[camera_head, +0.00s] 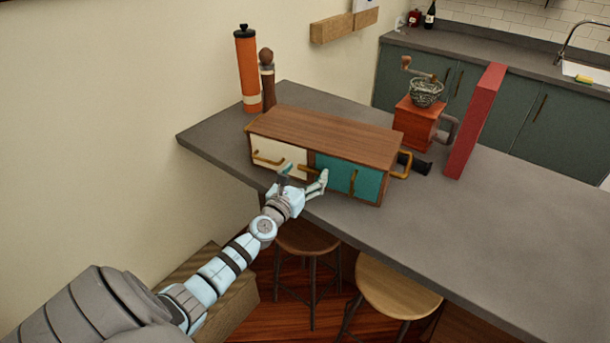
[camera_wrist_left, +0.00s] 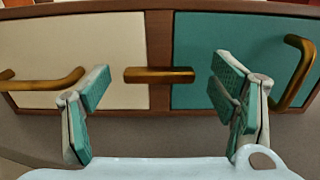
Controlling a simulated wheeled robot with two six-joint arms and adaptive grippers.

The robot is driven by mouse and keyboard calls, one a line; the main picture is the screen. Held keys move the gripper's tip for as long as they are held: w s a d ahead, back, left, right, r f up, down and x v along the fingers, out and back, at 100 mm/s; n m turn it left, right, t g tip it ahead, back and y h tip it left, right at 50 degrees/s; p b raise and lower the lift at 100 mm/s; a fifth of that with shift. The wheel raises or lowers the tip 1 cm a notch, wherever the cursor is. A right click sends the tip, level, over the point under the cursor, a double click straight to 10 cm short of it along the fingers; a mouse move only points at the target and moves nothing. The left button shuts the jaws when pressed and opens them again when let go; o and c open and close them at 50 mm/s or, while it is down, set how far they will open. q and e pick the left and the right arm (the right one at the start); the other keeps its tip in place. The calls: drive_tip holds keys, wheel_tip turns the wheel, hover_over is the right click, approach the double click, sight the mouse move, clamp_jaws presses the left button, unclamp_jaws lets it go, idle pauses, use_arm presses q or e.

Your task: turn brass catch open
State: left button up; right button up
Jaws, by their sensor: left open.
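A wooden box (camera_head: 325,132) stands on the grey counter, with a cream door (camera_wrist_left: 95,62) on the left and a teal door (camera_wrist_left: 205,92) on the right. The brass catch (camera_wrist_left: 160,75) is a horizontal bar lying across the wooden divider and over the edges of both doors. In the head view the catch (camera_head: 309,169) is partly visible just beyond my gripper. My left gripper (camera_head: 303,178) is open and empty in front of the box. In the wrist view its fingers (camera_wrist_left: 165,100) are spread to either side of the catch, apart from it. My right gripper is not in view.
Brass handles sit on the cream door (camera_head: 268,160) and teal door (camera_head: 353,182). A red upright panel (camera_head: 474,122), a coffee grinder (camera_head: 418,118) and an orange cylinder (camera_head: 248,70) stand around the box. Stools (camera_head: 398,288) are below the counter edge. The counter's right front is clear.

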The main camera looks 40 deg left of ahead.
use_arm(q)
drive_tip(key=c, duration=1.2)
drive_tip(key=shift+o, duration=0.2)
drive_tip(key=shift+n, duration=0.4)
drive_tip(key=n, duration=0.2)
drive_tip(key=shift+a+f+n+b, duration=0.1)
drive_tip(key=shift+n+b, duration=0.3)
drive_tip(key=n+b, duration=0.1)
drive_tip(key=n, duration=0.4)
drive_tip(key=shift+a+f, duration=0.1)
drive_tip(key=n+b, duration=0.1)
drive_tip(key=n, duration=0.4)
drive_tip(key=shift+s+f+b, duration=0.1)
drive_tip(key=shift+b, duration=0.25)
drive_tip(key=n+b, duration=0.1)
drive_tip(key=n, duration=0.3)
drive_tip(key=shift+n, duration=0.3)
